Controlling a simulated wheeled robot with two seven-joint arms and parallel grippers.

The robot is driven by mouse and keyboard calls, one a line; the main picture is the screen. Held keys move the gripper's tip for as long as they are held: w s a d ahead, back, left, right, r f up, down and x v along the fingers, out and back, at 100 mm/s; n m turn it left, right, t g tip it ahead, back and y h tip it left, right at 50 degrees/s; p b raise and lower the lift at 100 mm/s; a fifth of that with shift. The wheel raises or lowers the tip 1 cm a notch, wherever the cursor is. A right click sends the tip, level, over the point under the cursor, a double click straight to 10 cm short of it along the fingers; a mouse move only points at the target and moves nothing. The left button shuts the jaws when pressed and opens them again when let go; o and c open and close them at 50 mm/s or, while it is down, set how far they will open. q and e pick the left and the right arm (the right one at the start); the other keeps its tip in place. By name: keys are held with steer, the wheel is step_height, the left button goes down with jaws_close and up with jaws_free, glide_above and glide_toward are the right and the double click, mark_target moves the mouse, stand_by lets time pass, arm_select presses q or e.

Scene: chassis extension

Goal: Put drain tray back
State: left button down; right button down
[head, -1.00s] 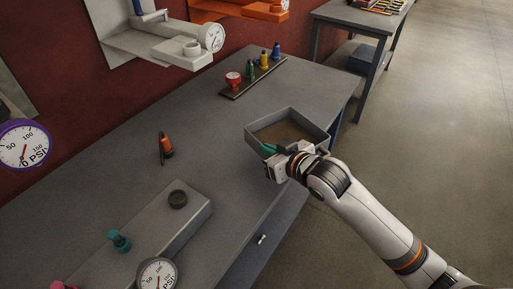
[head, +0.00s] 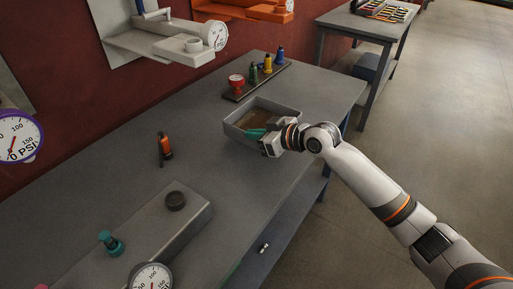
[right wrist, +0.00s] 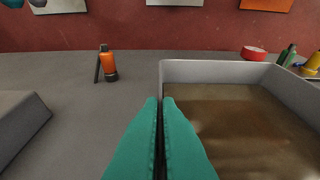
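The drain tray (head: 286,106) is a grey, open, rectangular tray with brown contents, over the right part of the workbench (head: 110,175). It also shows on the right in the right wrist view (right wrist: 215,72). My right gripper (head: 256,135) has teal fingers, which also fill the lower middle of the right wrist view (right wrist: 160,115). They are closed together on the tray's wall, near a corner. The tray looks level. I cannot tell whether its underside touches the bench. My left gripper is not in view.
A rack (head: 238,95) with a red piece and several coloured bottles stands just behind the tray. An orange-and-black tool (head: 166,147) stands mid-bench. A grey block (head: 150,232) with a dark ring and gauge (head: 151,277) lies nearer. The bench between is clear.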

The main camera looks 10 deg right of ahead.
mark_target(257, 149)
step_height(257, 149, down, 5)
steer(key=shift+f, duration=0.1)
steer(key=c, duration=1.6)
jaws_free()
steer(key=shift+c, duration=0.2)
steer(key=v, duration=0.5)
steer(key=b+v, duration=0.1)
steer(key=v, duration=0.5)
steer(key=shift+s+d+f, duration=0.1)
steer(key=shift+s+f, duration=0.05)
steer(key=shift+f, duration=0.05)
steer(key=shift+s+d+r, duration=0.25)
steer(key=shift+s+r, duration=0.05)
